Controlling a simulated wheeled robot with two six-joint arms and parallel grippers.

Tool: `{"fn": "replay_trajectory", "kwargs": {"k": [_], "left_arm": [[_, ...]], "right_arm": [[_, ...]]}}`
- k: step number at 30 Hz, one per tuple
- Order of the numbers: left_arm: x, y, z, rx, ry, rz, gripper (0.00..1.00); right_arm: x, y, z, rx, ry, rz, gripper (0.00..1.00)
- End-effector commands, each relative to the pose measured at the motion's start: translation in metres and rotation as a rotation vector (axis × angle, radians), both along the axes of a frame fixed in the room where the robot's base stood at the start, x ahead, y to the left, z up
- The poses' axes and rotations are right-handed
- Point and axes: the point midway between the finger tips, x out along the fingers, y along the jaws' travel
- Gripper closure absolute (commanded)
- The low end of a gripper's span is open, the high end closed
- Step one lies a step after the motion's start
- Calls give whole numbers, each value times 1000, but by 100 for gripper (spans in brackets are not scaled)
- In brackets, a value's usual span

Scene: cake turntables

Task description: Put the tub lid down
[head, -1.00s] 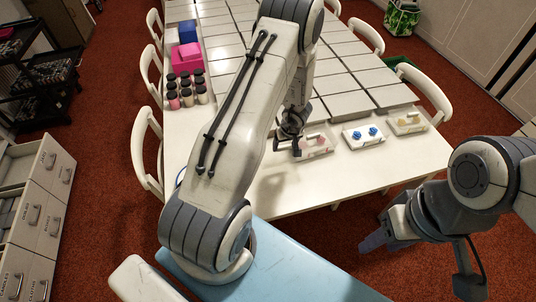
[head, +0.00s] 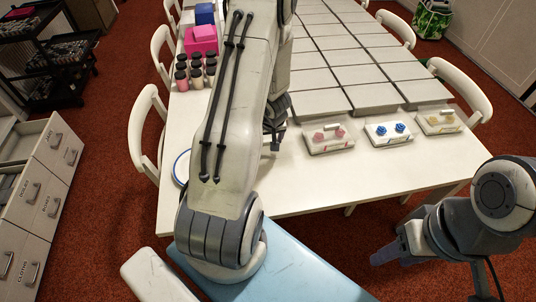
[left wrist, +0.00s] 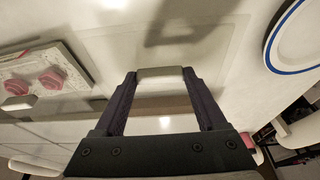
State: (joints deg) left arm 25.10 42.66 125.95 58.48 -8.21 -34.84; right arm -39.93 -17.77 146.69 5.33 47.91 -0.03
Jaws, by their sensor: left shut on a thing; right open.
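My left gripper (head: 273,138) is over the near part of the white table, left of the tub with pink flowers (head: 328,138). In the left wrist view its fingers (left wrist: 160,76) are shut on a pale bar, the handle of the tub lid (left wrist: 161,71). A faint see-through rectangle spreads around the handle; I cannot tell whether it touches the table. The pink-flower tub also shows at the left of that view (left wrist: 48,80). My right gripper (head: 392,254) is open and empty, off the table's right front side.
Tubs with blue flowers (head: 390,133) and yellow flowers (head: 438,121) stand to the right. A blue-rimmed plate (head: 181,167) lies at the table's left edge. Jars (head: 196,70) and a pink box (head: 201,40) are behind. The table front (head: 330,182) is clear.

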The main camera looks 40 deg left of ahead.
Motion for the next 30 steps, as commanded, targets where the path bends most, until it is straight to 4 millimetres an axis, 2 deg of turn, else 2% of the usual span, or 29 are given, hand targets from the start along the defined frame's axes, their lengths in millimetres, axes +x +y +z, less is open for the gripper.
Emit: {"fn": "replay_trajectory", "kwargs": {"k": [5, 13, 26, 27, 29, 30], "left_arm": [[-3, 4, -7, 0, 0, 1, 79], [-3, 4, -42, 0, 1, 1, 79], [-3, 4, -46, 1, 0, 0, 79], [-3, 4, -45, 1, 0, 1, 19], [-3, 4, -45, 1, 0, 1, 0], [-3, 4, -45, 1, 0, 1, 0]], "right_arm": [[0, 0, -9, 0, 0, 0, 50], [0, 0, -40, 0, 0, 0, 50], [0, 0, -43, 0, 0, 0, 50], [0, 0, -42, 0, 0, 0, 50], [0, 0, -42, 0, 0, 0, 50], [0, 0, -42, 0, 0, 0, 50]]}}
